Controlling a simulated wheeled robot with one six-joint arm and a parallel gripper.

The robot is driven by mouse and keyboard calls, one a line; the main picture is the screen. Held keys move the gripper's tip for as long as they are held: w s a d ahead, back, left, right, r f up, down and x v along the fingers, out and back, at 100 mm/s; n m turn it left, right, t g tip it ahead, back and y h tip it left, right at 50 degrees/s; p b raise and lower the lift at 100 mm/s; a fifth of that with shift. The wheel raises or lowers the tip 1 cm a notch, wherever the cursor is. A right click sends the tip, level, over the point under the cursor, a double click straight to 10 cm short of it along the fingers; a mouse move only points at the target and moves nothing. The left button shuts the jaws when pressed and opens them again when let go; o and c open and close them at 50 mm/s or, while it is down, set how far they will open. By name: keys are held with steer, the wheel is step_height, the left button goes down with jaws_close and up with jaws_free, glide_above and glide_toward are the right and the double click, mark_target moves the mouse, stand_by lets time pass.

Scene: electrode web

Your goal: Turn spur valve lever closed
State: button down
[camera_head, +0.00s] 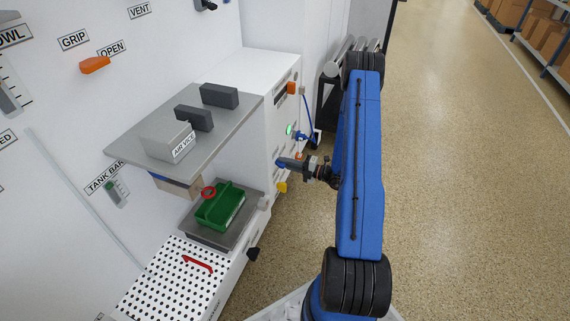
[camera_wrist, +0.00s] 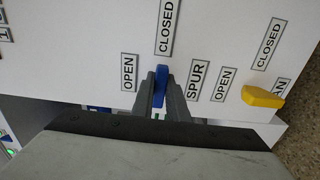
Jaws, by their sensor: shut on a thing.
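The blue spur valve lever (camera_wrist: 161,84) sits between the two fingers of my gripper (camera_wrist: 160,92) in the wrist view, and the fingers are shut on it. The lever runs almost upright in that picture. Its upper end points toward the CLOSED label (camera_wrist: 167,26). The OPEN label (camera_wrist: 129,72) lies to its left and the SPUR label (camera_wrist: 197,80) to its right. The lever's lower end is partly hidden between the fingers. In the head view my gripper (camera_head: 283,163) reaches left to the white cabinet's side panel.
A yellow lever (camera_wrist: 263,97) with its own labels lies right of my gripper. A green tray (camera_head: 220,207) stands on a grey plate, below a grey shelf (camera_head: 226,112) with blocks. A dark rack with rolls (camera_head: 345,62) stands behind my arm. The floor at right is clear.

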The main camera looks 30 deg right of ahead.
steer(key=shift+d, duration=0.1)
steer(key=c, duration=1.7)
jaws_free()
steer(key=shift+c, duration=0.2)
steer(key=v, duration=1.7)
steer(key=shift+s, duration=0.2)
steer(key=shift+d+f, duration=0.1)
steer(key=shift+d, duration=0.05)
